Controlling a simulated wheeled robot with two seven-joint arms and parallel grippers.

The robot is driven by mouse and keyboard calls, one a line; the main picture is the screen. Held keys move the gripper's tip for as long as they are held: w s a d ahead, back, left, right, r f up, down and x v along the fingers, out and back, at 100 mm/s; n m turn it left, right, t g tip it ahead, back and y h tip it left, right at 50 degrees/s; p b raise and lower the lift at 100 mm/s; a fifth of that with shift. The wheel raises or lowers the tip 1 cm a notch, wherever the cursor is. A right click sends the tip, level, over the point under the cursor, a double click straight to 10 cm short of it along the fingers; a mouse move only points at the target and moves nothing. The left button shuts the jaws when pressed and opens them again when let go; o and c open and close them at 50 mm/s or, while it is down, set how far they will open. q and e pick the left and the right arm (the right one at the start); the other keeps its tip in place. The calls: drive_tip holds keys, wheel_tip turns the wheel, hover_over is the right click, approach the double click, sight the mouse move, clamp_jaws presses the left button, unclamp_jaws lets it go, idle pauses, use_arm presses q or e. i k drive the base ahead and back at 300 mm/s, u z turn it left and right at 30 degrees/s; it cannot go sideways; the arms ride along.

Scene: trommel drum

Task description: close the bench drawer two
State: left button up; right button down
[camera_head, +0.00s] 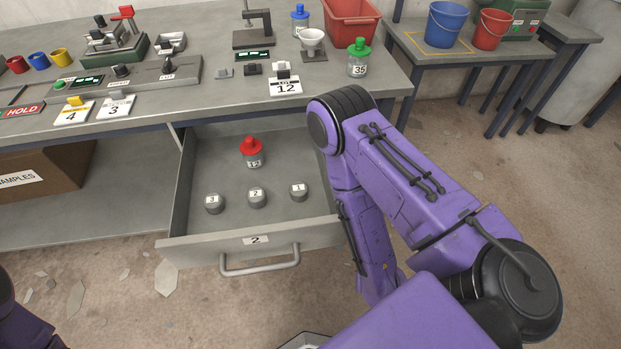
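Bench drawer two (256,240) is pulled well out from under the bench, with a "2" label on its front and a grey bar handle (260,267) below the label. Inside it stand a bottle with a red cap (252,153) marked 12 and three small grey weights numbered 3 (214,204), 2 (257,199) and 1 (298,192). My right arm crosses in front of the drawer's right side and bends down. Its gripper is not visible. Only a bit of my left arm shows at the lower left corner; its gripper is out of view.
The grey bench top (200,110) carries several labelled cards, instruments, a bottle with a green cap (358,58) and a red bin (350,22). A side table at the right holds blue (446,24) and red (492,30) buckets. A cardboard box (45,170) sits on the lower shelf.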

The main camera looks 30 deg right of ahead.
sight(212, 160)
drive_tip(key=u, duration=0.2)
drive_tip(key=k, duration=1.05)
drive_tip(key=z, duration=0.4)
drive_tip(key=i, duration=0.4)
drive_tip(key=u, duration=0.05)
